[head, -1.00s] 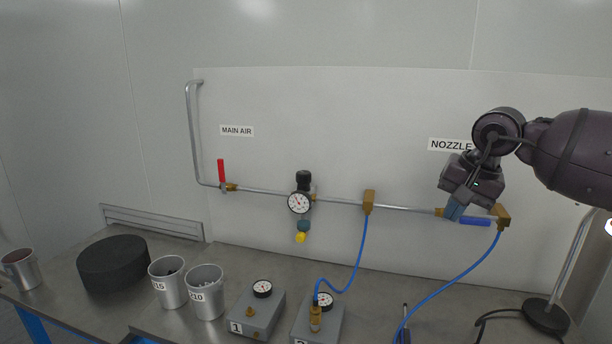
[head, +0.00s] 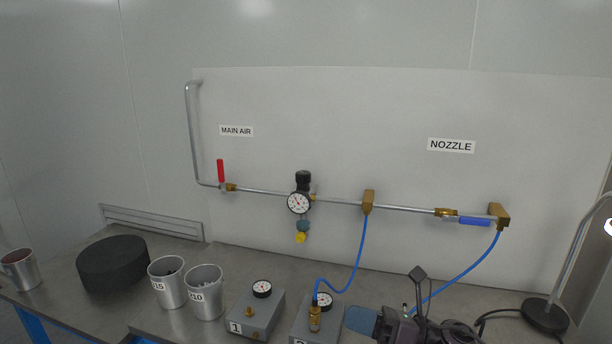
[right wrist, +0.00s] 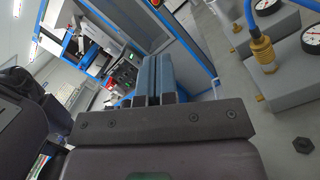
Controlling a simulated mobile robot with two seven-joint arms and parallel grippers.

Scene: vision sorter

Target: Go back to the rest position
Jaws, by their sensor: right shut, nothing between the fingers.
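My right gripper (head: 362,320) is low over the bench at the bottom of the head view, just right of the grey box with the blue hose. In the right wrist view its two blue-grey fingers (right wrist: 156,75) lie side by side, shut with nothing between them. The blue nozzle valve handle (head: 474,221) lies along the pipe under the NOZZLE label, and the gripper is well apart from it. My left gripper is not in view.
Grey gauge boxes (head: 255,312) stand close to the left of my right gripper. A blue hose (head: 460,272) hangs down behind it. Cups (head: 205,291) and a black round block (head: 112,262) are at left. A lamp base (head: 545,315) stands at right.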

